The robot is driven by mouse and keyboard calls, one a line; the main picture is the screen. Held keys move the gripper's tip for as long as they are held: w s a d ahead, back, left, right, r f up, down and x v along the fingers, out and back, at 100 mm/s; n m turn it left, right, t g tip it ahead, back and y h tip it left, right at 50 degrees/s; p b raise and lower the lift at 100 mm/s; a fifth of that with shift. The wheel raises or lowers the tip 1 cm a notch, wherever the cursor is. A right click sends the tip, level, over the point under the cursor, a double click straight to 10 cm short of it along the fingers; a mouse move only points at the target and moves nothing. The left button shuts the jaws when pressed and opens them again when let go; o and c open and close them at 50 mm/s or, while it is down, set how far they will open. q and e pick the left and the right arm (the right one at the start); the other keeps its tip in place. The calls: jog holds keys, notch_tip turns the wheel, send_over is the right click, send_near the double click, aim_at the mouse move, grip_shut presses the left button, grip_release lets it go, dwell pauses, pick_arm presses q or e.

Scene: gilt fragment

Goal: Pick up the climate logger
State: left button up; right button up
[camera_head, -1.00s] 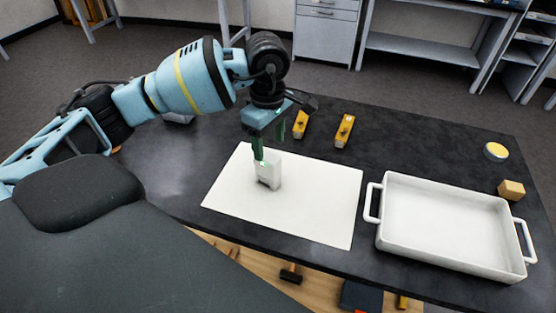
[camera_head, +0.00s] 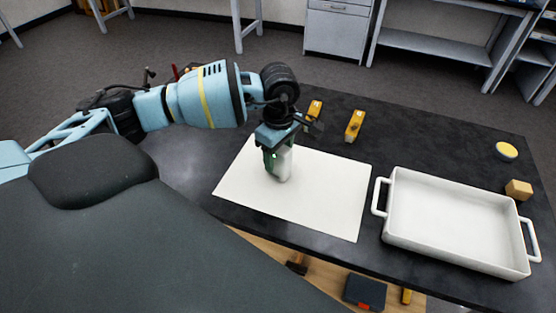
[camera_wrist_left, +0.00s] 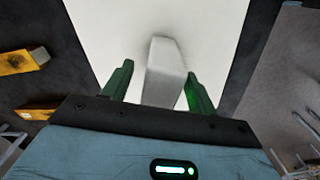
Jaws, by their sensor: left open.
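The climate logger appears to be the small white box (camera_head: 285,167) standing on the white sheet (camera_head: 325,208) in the head view. My left gripper (camera_head: 277,163) is lowered over it, pointing down. In the left wrist view the white box (camera_wrist_left: 165,72) stands between the two green fingers of the left gripper (camera_wrist_left: 158,88). The fingers are open, with a gap visible on the left side; the right finger is close to the box, and I cannot tell whether it touches. My right gripper is not in view.
A white tray with handles (camera_head: 388,222) stands to the right of the sheet. Two yellow items, one (camera_head: 355,126) behind the sheet and one (camera_head: 315,109) behind my gripper, lie on the dark table. A round yellow-topped thing (camera_head: 506,151) and a tan block (camera_head: 518,190) are at the far right.

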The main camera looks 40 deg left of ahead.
pick_arm(q)
jog(key=shift+f, duration=0.4)
jog(key=c, duration=1.1)
jog(key=shift+r, duration=0.1)
jog(key=shift+r, duration=0.45)
notch_tip(320, 180, up, 2)
jog(key=shift+r, duration=0.15)
jog(key=s+d, duration=0.1)
jog(key=s, duration=0.4)
jog(key=s+d+r, duration=0.1)
jog(key=s, duration=0.4)
jog(key=s+d+b, duration=0.1)
jog(key=s, duration=0.4)
jog(key=shift+s+d+r, duration=0.25)
jog(key=shift+s+r, duration=0.1)
